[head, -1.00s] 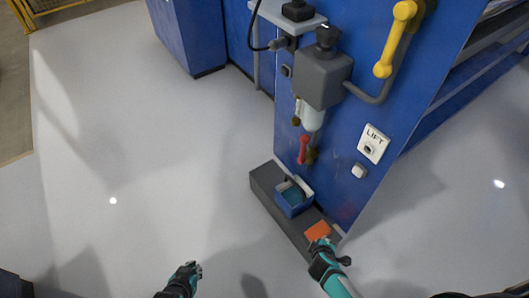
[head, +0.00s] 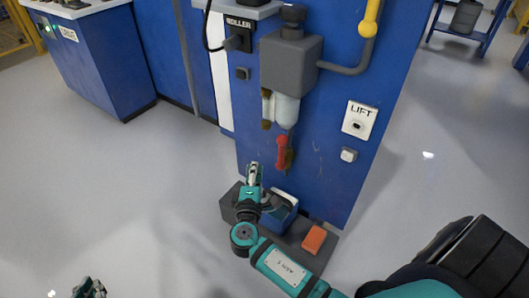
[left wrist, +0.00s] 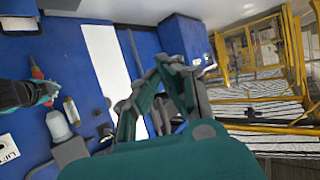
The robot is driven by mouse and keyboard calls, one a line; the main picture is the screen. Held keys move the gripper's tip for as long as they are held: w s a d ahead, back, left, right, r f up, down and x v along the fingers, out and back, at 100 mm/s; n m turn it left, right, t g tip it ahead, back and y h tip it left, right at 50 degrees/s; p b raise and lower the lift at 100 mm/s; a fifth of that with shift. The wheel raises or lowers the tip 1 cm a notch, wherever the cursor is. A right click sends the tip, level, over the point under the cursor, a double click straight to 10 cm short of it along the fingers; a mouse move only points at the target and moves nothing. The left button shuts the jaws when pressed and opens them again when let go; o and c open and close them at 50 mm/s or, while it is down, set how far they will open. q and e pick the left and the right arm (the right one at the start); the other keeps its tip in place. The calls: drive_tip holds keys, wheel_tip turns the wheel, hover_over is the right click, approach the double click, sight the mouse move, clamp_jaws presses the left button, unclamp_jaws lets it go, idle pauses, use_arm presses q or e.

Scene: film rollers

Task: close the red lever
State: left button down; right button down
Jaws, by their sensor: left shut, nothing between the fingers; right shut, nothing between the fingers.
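The red lever (head: 281,151) hangs roughly upright on the blue machine panel, below a white bottle under a grey box. It also shows in the left wrist view (left wrist: 37,73). My right gripper (head: 254,170) is shut and empty, slightly left of and below the lever. In the head view they look apart, but the depth gap is hard to tell. My right gripper also shows near the lever in the left wrist view (left wrist: 48,91). My left gripper (head: 90,286) is shut and empty, low at the left, far from the lever.
Below the lever, a dark grey ledge (head: 300,258) holds a blue bin (head: 279,213) and an orange block (head: 314,239). A white LIFT plate (head: 360,119) and a yellow handle (head: 370,18) are to the right. The floor at left is clear.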

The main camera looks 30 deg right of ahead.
sight(281, 153)
drive_tip(key=shift+w, duration=0.1)
